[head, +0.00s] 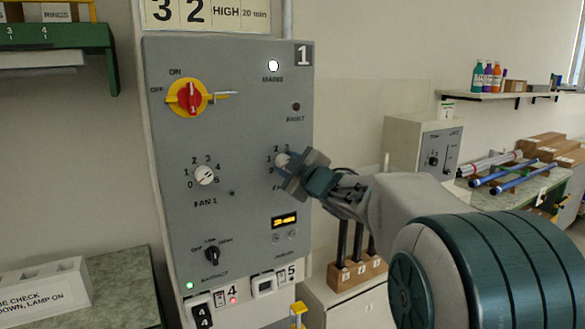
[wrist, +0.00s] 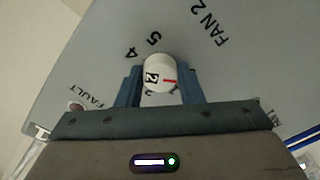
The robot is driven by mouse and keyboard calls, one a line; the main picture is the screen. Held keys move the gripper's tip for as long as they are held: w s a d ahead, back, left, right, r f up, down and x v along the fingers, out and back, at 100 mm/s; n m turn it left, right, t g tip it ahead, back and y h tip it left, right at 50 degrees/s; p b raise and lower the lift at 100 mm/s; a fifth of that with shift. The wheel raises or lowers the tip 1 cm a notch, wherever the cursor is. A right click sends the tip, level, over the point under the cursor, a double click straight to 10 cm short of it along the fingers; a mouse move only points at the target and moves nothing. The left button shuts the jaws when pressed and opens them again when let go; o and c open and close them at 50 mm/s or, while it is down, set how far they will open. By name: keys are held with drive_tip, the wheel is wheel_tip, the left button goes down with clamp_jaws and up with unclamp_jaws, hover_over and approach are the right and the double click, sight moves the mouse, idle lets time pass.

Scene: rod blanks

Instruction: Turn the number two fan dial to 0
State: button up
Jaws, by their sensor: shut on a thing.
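The number two fan dial (head: 283,159) is a white round knob on the right of the grey panel, partly covered by my gripper (head: 291,168) in the head view. In the wrist view the dial (wrist: 160,72) carries a "2" label and a short red mark pointing right, towards the right finger. My gripper (wrist: 162,88) has one blue finger on each side of the dial and is shut on it. The scale's 4 and 5 show above the dial there; the 0 is not visible in that view, so the exact setting is hard to read.
The fan 1 dial (head: 204,174) is left of fan 2. A red main switch (head: 188,97) with a yellow surround sits above it, a black selector (head: 212,254) below. An amber display (head: 285,221) is under fan 2. A wooden block (head: 357,275) with black rods stands below my arm.

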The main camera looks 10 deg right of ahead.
drive_tip(key=shift+d, duration=0.1)
idle(0.3)
drive_tip(key=o, duration=1)
drive_tip(key=shift+c, duration=0.2)
drive_tip(key=v, duration=1.4)
drive_tip(key=shift+w, duration=0.1)
